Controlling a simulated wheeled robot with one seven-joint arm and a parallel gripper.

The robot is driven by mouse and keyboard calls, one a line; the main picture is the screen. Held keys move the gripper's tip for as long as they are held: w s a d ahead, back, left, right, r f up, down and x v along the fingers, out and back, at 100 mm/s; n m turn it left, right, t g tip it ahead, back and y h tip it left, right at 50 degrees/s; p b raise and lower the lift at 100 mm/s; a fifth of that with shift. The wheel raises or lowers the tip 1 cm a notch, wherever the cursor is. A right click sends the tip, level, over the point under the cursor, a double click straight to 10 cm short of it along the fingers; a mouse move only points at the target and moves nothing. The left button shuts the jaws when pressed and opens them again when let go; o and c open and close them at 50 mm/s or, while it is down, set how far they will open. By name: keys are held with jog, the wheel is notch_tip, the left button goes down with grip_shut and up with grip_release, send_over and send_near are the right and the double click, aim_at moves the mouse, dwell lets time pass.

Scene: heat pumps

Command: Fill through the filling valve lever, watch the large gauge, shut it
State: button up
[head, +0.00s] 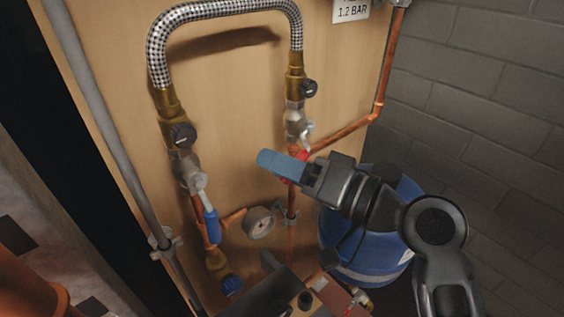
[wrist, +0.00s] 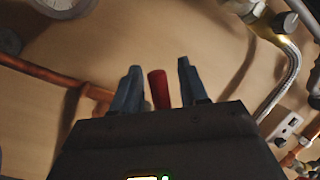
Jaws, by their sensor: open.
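My gripper (head: 280,164) is open in front of the wooden board, at the right-hand valve under the braided hose. In the wrist view its blue fingers (wrist: 157,80) stand on either side of a red lever (wrist: 158,92), with small gaps showing. In the head view the red lever (head: 302,156) is mostly hidden behind the fingers. A blue lever (head: 212,224) hangs down from the left-hand valve. A small round gauge (head: 260,222) sits low between the valves, its reading too small to tell. A pale gauge (wrist: 62,6) is cut off at the wrist view's top edge.
A braided hose (head: 225,10) arches between two brass fittings with black knobs. A sign (head: 351,9) reads 1.2 BAR. A blue vessel (head: 372,260) stands behind my arm. Copper pipes (head: 384,95) run along the right side. A grey pipe (head: 110,140) runs down the left.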

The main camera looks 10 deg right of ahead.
jog(key=shift+a, duration=0.1)
grip_shut()
dwell(0.3)
